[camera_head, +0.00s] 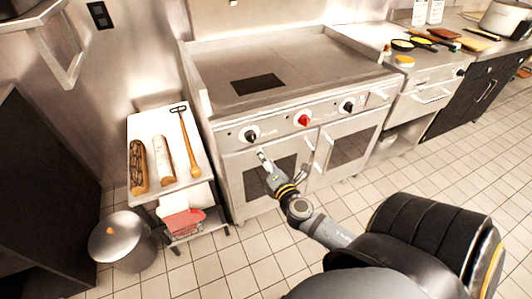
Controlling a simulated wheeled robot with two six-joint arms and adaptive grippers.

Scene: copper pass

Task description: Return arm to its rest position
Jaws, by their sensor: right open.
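My right arm (325,230) reaches up and left from the lower right, in front of the stove's front panel. My right gripper (281,167) is at its end, open, with no object visible between its fingers. It appears in front of an oven door, below the knobs; whether it touches the stove cannot be told. My left gripper is not in view.
The steel stove (290,50) has a red knob (304,120) between dark knobs. A counter (435,65) holds utensils at right. Tiled floor (400,175) is open at right.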

